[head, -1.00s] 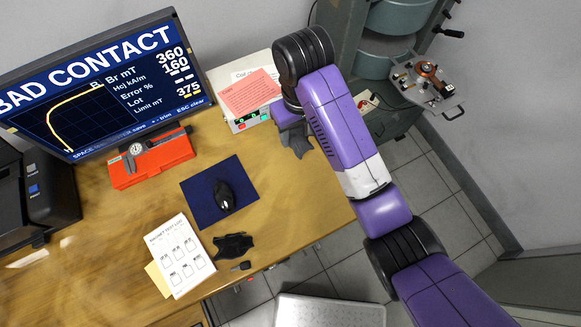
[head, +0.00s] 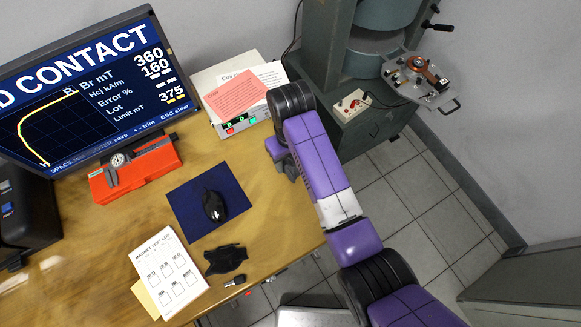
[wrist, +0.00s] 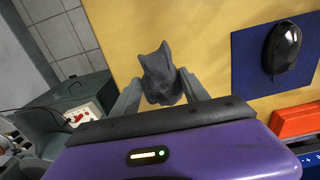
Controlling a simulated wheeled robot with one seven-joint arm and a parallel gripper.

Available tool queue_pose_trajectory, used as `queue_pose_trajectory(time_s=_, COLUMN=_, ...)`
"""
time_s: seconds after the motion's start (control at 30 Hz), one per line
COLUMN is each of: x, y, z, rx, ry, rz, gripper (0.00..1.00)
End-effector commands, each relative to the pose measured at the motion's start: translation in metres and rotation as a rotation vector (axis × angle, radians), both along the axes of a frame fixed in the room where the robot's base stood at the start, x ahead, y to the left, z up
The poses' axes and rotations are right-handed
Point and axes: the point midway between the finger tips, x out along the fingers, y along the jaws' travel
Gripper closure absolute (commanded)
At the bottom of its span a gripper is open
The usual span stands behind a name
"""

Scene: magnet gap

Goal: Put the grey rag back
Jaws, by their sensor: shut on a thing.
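The grey rag (wrist: 160,72) is bunched between the fingers of my gripper (wrist: 161,92) in the wrist view, with its crumpled top standing up past the fingertips. My gripper is shut on it, above the tan tabletop (wrist: 205,45). In the head view a small part of the grey rag (head: 291,172) shows beside my purple arm, over the table's right side; my wrist hides most of the gripper there. I cannot tell how high the rag is above the table.
A dark crumpled piece (head: 225,259) lies near the table's front edge, by a printed log sheet (head: 170,275). A mouse (head: 214,206) sits on a blue pad (head: 184,204). A white-topped instrument (head: 212,82) with papers stands behind. Bare tabletop lies right of the pad.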

Motion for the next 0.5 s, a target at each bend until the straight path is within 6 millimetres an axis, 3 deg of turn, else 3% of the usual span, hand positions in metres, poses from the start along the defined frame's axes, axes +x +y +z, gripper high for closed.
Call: queue_pose_trajectory(time_s=0.5, x=-0.001, y=0.000, z=-0.056, rx=-0.001, ry=0.002, rz=0.001, gripper=0.87)
